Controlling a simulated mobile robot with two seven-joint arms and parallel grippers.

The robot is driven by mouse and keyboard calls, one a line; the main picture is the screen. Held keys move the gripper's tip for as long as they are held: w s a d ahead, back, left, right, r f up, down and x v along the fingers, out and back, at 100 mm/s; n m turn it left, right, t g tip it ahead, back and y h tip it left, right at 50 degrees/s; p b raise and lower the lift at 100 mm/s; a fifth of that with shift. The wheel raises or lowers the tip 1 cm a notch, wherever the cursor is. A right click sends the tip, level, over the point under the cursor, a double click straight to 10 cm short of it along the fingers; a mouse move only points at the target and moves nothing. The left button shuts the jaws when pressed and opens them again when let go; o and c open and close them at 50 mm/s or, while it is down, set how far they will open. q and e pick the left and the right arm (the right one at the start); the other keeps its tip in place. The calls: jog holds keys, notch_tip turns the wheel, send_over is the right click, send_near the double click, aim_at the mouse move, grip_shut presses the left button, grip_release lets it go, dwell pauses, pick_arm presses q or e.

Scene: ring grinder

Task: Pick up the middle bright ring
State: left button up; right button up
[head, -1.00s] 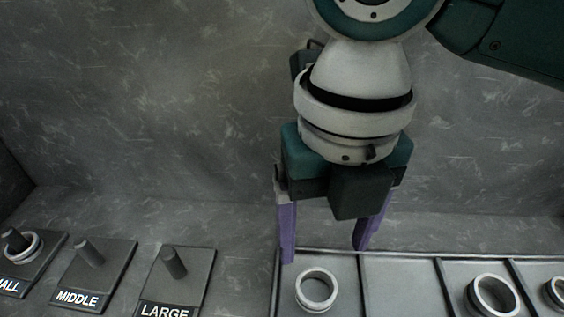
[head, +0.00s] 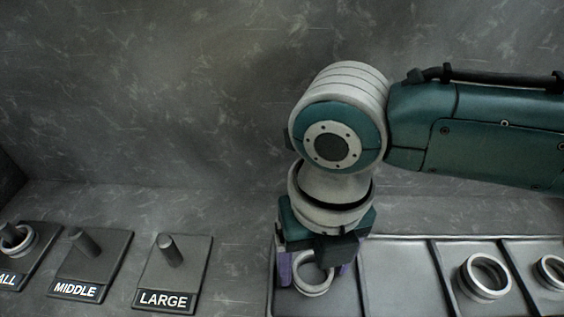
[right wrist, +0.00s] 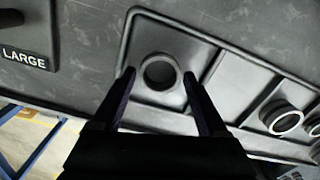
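A bright metal ring (head: 313,279) lies in the left compartment of the tray (head: 395,262). In the right wrist view this ring (right wrist: 160,72) sits between and just beyond the fingertips. My right gripper (head: 312,280) is open, pointing down, with one purple finger on each side of the ring; its fingertips (right wrist: 158,74) also show spread in the right wrist view. I cannot tell whether the fingers touch the ring. The gripper body hides the ring's upper edge in the head view. My left gripper is not in view.
Other rings lie in the tray's right compartments, a large one (head: 484,277) and another (head: 551,272) at the edge. Pegs labelled MIDDLE (head: 84,242) and LARGE (head: 170,250) stand bare at left. The small peg carries a ring (head: 17,240). The second tray compartment is empty.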

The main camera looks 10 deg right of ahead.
jog(key=c, duration=1.1)
jog(key=shift+r, duration=0.15)
